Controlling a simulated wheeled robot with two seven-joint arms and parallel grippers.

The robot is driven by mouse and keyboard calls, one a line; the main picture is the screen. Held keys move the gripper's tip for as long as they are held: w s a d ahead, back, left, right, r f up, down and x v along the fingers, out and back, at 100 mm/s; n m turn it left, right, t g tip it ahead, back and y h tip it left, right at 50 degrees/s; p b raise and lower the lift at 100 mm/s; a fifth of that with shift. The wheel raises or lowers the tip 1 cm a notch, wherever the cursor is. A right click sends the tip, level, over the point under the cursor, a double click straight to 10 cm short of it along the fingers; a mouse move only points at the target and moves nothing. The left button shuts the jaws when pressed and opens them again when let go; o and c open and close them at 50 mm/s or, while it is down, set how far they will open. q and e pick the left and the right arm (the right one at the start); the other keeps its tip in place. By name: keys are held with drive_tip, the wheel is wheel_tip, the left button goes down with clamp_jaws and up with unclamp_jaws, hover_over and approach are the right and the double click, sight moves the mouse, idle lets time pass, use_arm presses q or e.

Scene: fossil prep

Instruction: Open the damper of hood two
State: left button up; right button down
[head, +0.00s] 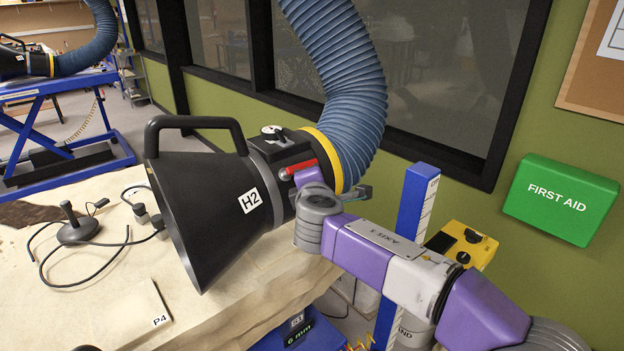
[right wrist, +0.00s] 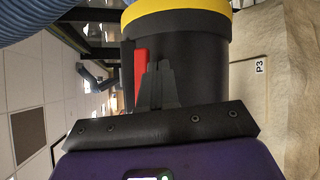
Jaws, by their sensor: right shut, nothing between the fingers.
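Hood two (head: 205,205), a black cone labelled H2, hangs over the pale stone slab in the head view. Its dark collar also shows in the right wrist view (right wrist: 195,75). The red damper lever (head: 300,168) lies along the collar, near the yellow ring; it also shows in the right wrist view (right wrist: 140,72). My right gripper (right wrist: 159,66) is shut and empty, its fingertips right beside the lever and in front of the collar. I cannot tell whether they touch it. In the head view my purple right arm hides the fingertips. My left gripper is not in view.
A ribbed blue hose (head: 355,100) rises from the hood. A blue post (head: 412,220), a yellow box (head: 470,245) and a green first aid box (head: 560,198) are at the right. A black device with cables (head: 78,228) and a P4 block (head: 135,315) lie on the slab (head: 225,305).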

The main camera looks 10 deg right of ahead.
drive_tip(key=s+b, duration=0.2)
drive_tip(key=s, duration=1)
drive_tip(key=shift+a+f, duration=0.4)
drive_tip(key=shift+a, duration=0.05)
drive_tip(key=shift+w, duration=0.1)
